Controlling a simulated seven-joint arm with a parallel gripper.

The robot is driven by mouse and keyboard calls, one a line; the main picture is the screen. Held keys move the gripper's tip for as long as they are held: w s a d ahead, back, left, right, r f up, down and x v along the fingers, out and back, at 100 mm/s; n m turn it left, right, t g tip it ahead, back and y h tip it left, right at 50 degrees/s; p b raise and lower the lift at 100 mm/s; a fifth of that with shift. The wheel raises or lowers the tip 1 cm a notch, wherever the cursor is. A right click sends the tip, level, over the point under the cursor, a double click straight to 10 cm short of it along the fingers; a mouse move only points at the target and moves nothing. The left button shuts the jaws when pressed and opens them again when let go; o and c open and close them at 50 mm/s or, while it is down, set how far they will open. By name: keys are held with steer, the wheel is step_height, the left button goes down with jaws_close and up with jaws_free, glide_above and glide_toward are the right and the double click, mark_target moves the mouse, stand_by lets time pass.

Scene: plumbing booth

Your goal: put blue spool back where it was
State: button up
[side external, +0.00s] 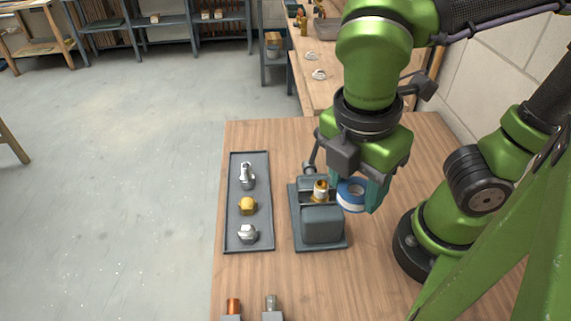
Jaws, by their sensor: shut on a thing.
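The blue spool (351,195), a blue ring with a white inner part, is held between the fingers of my gripper (356,190). My gripper points down and is shut on the spool. The spool is just right of a grey vise (322,224) that has a brass fitting (321,190) standing in it. From this angle I cannot tell whether the spool touches the vise or the table. Part of the spool is hidden by the finger.
A dark tray (261,235) with two silver fittings (247,176) and a brass one (248,206) lies left of the vise. Two small holders with a copper (233,305) and a grey piece (270,302) stand at the front edge. The wooden table (300,275) is clear in front of the vise.

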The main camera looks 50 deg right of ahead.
mark_target(335, 273)
step_height(335, 273, down, 22)
steer(key=shift+w+f, duration=0.1)
steer(key=shift+f, duration=0.15)
stand_by(0.4)
steer(key=o, duration=1)
steer(key=shift+f, duration=0.1)
step_height(335, 273, up, 12)
steer(key=a, duration=0.1)
steer(key=w+d+r+m+t+y, duration=0.1)
steer(key=w+d+r+m+t, duration=0.2)
steer(key=m, duration=0.7)
steer(key=w+d+r+m+t+y, duration=0.2)
steer(key=w+d+r+m+t, duration=0.2)
steer(key=w+d+r+m, duration=0.3)
steer(key=d+r+m, duration=0.2)
steer(key=d+m, duration=0.1)
steer(key=d, duration=0.2)
steer(key=shift+m+t, duration=0.3)
steer(key=shift+w, duration=0.1)
